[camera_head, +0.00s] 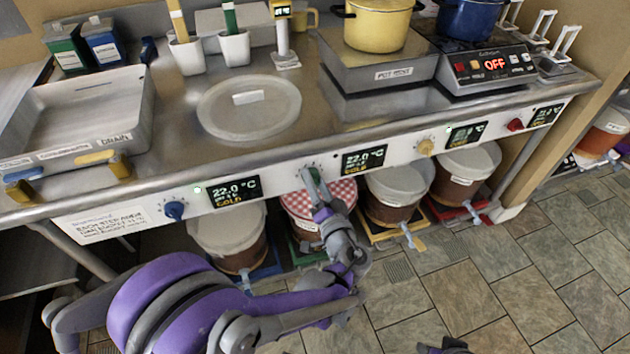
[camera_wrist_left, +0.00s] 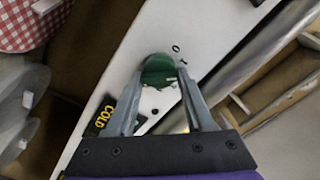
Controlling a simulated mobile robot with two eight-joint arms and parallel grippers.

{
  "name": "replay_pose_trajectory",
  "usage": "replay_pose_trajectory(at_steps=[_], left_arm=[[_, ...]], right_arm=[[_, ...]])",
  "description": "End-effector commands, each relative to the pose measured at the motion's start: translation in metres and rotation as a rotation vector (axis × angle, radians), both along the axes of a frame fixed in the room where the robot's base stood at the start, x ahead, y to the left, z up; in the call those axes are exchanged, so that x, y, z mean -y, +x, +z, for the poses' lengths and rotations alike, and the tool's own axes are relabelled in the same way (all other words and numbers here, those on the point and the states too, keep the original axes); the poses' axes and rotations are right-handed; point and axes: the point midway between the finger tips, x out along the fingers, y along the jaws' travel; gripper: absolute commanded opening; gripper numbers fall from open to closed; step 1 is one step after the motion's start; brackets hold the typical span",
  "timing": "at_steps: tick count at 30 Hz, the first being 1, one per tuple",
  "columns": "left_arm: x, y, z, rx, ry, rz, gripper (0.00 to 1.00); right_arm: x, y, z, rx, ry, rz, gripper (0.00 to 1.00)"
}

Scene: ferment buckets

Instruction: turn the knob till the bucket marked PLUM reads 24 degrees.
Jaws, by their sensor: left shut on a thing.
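My left gripper (camera_head: 315,183) reaches the front panel and is shut on the green knob (camera_head: 314,172). In the left wrist view its fingers (camera_wrist_left: 160,80) stand on both sides of the green knob (camera_wrist_left: 158,66). The display (camera_head: 363,158) right of this knob reads 22.0 °C and COLD. Below hangs no visible PLUM mark that I can read; the bucket with a red-checked cloth (camera_head: 338,190) stands under the green knob, partly hidden by my arm.
A blue knob (camera_head: 174,210) has a display (camera_head: 235,190) reading 22.0 °C. A yellow knob (camera_head: 425,146) and a red knob (camera_head: 515,125) sit farther right. Other lidded buckets (camera_head: 395,190) stand below the counter. A yellow pot (camera_head: 376,25) stands above.

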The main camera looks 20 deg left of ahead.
Motion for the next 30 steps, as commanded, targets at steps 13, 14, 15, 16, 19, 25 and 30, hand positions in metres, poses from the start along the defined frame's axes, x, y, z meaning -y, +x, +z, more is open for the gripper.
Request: replay_pose_trajectory(at_steps=[13,14,15,16,19,25,30], left_arm=[[0.0008,0.0002,-0.0014,-0.181,0.267,-0.001,0.00],[0.0008,0.0002,-0.0015,-0.189,0.278,-0.001,0.00],[0.0009,0.0002,-0.0015,-0.198,0.292,-0.001,0.00],[0.0009,0.0002,-0.0017,-0.204,0.301,-0.001,0.00],[0.0009,0.0003,-0.0017,-0.221,0.325,-0.001,0.00],[0.0009,0.0003,-0.0020,-0.237,0.349,-0.001,0.00],[0.0009,0.0003,-0.0020,-0.239,0.353,-0.001,0.00]], right_arm=[[0.0000,-0.0004,0.0025,0.001,0.000,0.000,0.47],[0.0000,-0.0003,0.0026,0.001,0.000,0.000,0.47],[0.0000,-0.0003,0.0027,0.001,0.000,0.000,0.47],[0.0000,-0.0004,0.0028,0.001,0.000,0.000,0.47],[0.0000,-0.0004,0.0029,0.001,0.000,0.000,0.47],[0.0000,-0.0003,0.0030,0.001,0.000,0.000,0.47],[0.0000,-0.0003,0.0030,0.001,0.000,0.000,0.47]])
